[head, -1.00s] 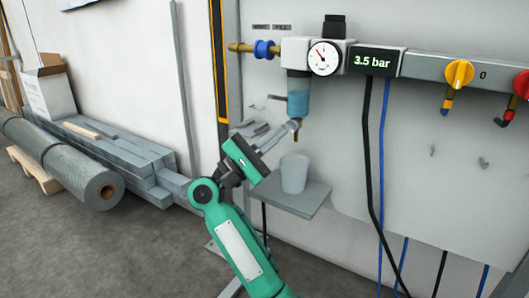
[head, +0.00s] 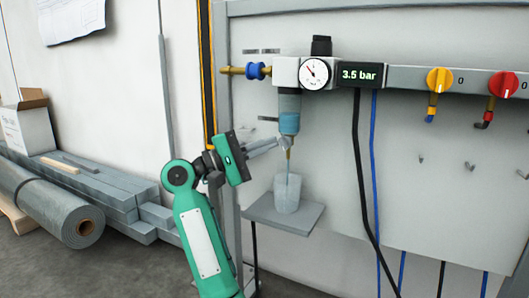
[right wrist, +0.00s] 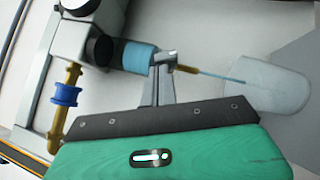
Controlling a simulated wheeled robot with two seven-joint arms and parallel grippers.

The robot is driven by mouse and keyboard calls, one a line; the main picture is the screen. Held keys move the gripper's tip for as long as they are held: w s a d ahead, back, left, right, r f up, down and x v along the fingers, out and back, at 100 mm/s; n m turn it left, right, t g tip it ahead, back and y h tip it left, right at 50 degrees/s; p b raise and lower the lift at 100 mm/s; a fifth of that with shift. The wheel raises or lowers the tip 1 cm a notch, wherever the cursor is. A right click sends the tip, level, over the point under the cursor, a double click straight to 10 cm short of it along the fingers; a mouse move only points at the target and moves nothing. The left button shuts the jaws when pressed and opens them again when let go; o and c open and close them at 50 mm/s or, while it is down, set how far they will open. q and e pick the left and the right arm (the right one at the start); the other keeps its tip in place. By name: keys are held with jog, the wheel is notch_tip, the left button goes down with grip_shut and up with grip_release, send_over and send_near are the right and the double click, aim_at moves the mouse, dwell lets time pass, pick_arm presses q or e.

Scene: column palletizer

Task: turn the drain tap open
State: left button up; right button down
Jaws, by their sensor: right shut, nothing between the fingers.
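The filter bowl (head: 289,123) holds blue liquid in its lower part and hangs under the regulator with the round gauge (head: 315,74). The brass drain tap (head: 289,154) is at its bottom. A thin blue stream runs from it into the translucent cup (head: 287,196) below. My right gripper (head: 281,143) is shut with nothing between its fingers, its tips beside the tap. In the right wrist view the fingertips (right wrist: 166,57) partly cover the tap's upper part; the brass outlet (right wrist: 186,69) and the stream to the cup (right wrist: 270,88) show. My left gripper is out of view.
The cup stands on a small grey shelf (head: 260,214). A display (head: 360,75) reads 3.5 bar. A yellow knob (head: 439,81) and a red knob (head: 503,85) are to the right. Black and blue hoses hang right of the shelf.

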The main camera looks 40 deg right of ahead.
jog(key=shift+r, duration=0.6)
dwell(0.7)
jog(key=shift+a, duration=0.1)
